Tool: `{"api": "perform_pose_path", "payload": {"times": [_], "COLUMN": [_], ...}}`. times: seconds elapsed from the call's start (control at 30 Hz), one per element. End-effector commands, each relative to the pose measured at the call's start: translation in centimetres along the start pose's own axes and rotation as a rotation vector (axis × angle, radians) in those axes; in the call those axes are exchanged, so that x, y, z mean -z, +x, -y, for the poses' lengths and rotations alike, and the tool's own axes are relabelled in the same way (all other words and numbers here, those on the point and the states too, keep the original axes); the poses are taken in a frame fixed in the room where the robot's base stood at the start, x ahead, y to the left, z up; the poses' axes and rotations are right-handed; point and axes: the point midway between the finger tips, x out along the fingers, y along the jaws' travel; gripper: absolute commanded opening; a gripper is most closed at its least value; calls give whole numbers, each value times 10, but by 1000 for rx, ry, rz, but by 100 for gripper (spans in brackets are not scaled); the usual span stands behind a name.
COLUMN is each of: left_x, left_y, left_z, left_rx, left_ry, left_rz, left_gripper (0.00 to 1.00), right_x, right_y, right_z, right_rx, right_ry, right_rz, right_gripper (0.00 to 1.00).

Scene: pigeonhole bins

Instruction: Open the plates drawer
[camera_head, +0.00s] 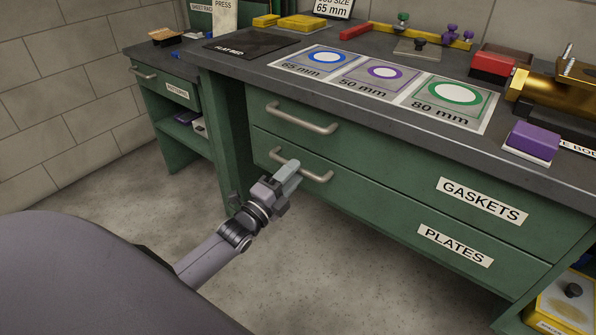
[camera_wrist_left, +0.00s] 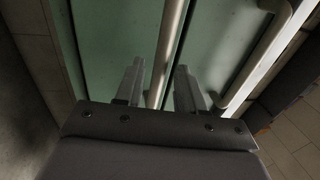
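The plates drawer (camera_head: 375,220) is the lower green drawer, marked by a PLATES label (camera_head: 455,246). Its front looks flush with the gaskets drawer (camera_head: 390,165) above, so it appears closed. Its metal bar handle (camera_head: 318,178) is on the left part of the front. My left gripper (camera_head: 287,172) is at the left half of this handle. In the left wrist view the fingers (camera_wrist_left: 158,88) are apart, with the handle bar (camera_wrist_left: 168,45) running between them. Clear gaps show, and contact cannot be told. My right gripper is in neither view.
The gaskets drawer's handle (camera_head: 302,120) is just above; a second bar (camera_wrist_left: 262,50) shows at right in the wrist view. The grey worktop (camera_head: 400,105) overhangs the drawers. A smaller green cabinet (camera_head: 165,95) stands at left. The floor (camera_head: 330,270) in front is clear.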

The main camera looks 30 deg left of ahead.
Motion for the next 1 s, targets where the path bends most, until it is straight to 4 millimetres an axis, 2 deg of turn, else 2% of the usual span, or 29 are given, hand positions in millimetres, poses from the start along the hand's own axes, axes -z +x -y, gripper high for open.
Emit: {"api": "perform_pose_path", "payload": {"times": [0.2,0.57,0.6,0.7,1.0], "left_x": [0,0,0,0,0], "left_y": [21,25,25,25,23], "left_z": [-1,0,0,0,0], "left_rx": [0,-2,-2,-2,-2], "left_ry": [0,-1,-1,-1,-1], "left_rz": [0,0,0,0,0], "left_gripper": [38,38,32,0,0], "right_x": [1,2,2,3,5], "right_y": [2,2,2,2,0], "right_z": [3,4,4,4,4], "right_rx": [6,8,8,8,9], "right_ry": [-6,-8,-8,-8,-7], "right_rz": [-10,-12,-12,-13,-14], "right_gripper": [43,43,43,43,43]}}
